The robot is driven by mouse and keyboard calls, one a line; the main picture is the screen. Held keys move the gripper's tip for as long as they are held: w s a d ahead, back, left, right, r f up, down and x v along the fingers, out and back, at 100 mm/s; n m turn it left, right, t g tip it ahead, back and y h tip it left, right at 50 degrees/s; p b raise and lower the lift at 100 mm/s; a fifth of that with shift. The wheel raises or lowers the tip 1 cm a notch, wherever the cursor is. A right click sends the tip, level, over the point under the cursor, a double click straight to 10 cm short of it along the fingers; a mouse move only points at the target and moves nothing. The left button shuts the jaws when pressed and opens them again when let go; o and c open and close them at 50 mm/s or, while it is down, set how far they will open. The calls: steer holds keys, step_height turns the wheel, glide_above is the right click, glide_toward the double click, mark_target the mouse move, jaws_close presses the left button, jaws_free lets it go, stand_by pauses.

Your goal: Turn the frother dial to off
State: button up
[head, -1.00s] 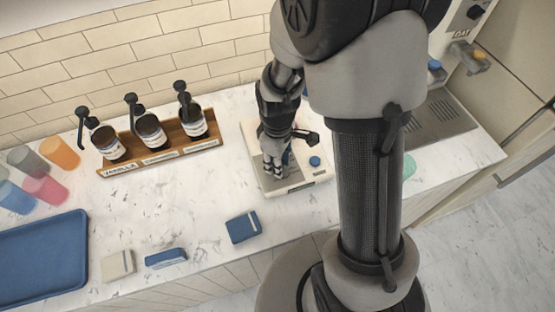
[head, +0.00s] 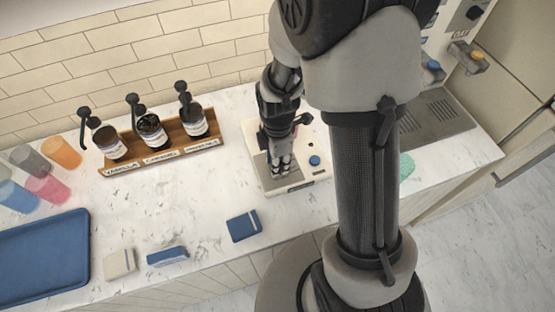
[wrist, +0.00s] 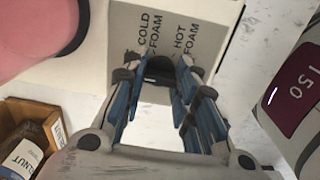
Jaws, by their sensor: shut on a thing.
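The frother (head: 305,183) is a cream machine on the marble counter, partly hidden behind my arm in the head view. Its panel (wrist: 208,22) shows in the wrist view with "COLD FOAM" and "HOT FOAM" printed on it. The dark frother dial (wrist: 160,70) sits below these labels, between my fingertips. My gripper (wrist: 158,76) is shut on the dial. In the head view my gripper (head: 281,170) points down onto the frother. The fingers cover most of the dial, so its setting cannot be told.
A wooden rack (head: 165,157) with three syrup pump bottles stands to the left. A blue knob (head: 314,161) is on the frother's right side. A device with a maroon display reading 150 (wrist: 297,85) is close on the right in the wrist view. A blue box (head: 243,226) lies in front.

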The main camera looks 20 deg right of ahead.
steer(key=shift+n, duration=0.3)
steer(key=o, duration=1.1)
steer(key=shift+r, duration=6.05)
